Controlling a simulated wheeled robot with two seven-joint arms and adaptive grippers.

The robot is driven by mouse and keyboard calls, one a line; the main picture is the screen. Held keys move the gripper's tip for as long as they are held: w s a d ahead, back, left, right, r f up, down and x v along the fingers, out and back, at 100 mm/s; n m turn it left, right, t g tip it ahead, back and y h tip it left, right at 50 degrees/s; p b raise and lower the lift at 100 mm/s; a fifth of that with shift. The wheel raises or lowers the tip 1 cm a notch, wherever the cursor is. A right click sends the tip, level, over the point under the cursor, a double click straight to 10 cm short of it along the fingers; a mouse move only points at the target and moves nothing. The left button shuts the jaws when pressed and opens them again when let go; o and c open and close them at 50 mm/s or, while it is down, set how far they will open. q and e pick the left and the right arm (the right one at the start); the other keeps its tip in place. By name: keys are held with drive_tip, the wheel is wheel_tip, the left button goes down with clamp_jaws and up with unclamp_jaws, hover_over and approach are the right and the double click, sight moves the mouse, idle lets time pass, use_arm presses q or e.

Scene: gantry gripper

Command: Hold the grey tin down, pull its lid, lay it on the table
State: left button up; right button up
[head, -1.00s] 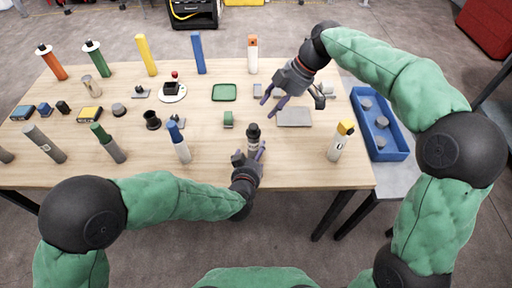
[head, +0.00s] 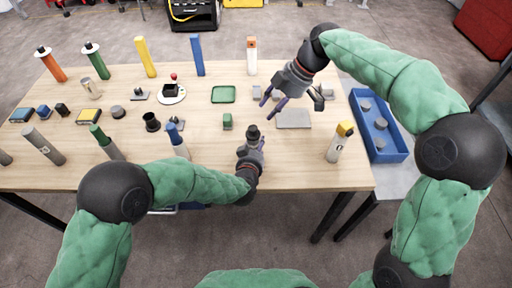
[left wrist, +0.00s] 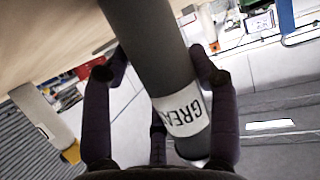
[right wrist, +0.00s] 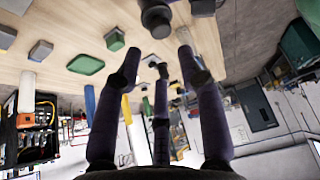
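The grey tin (head: 253,145) stands upright at the table's front edge, with a dark knobbed lid (head: 253,132) on top. In the left wrist view the tin (left wrist: 150,45) is a grey cylinder with a white label, partly readable as "GREA". My left gripper (head: 250,152) is around the tin's body, fingers on both sides; whether they press on it I cannot tell. In the right wrist view the dark lid (right wrist: 156,22) shows at the top edge. My right gripper (head: 285,98) is open and empty above the table, behind and right of the tin.
A flat grey plate (head: 294,118) lies right of the tin. A white bottle with a yellow cap (head: 340,143) stands further right. A small green block (head: 227,121) and a green tray (head: 223,94) lie to the left. A blue bin (head: 382,145) stands beyond the table's right edge.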

use_arm(q)
drive_tip(key=c, duration=0.3)
use_arm(e)
drive_tip(key=o, duration=0.8)
wheel_tip(320, 180, up, 2)
drive_tip(key=n+h, duration=0.6)
drive_tip(key=n, duration=2.8)
hover_over(253, 128)
wheel_tip(253, 128, down, 12)
drive_tip(key=shift+w+r, duration=0.1)
drive_tip(key=shift+r, duration=0.05)
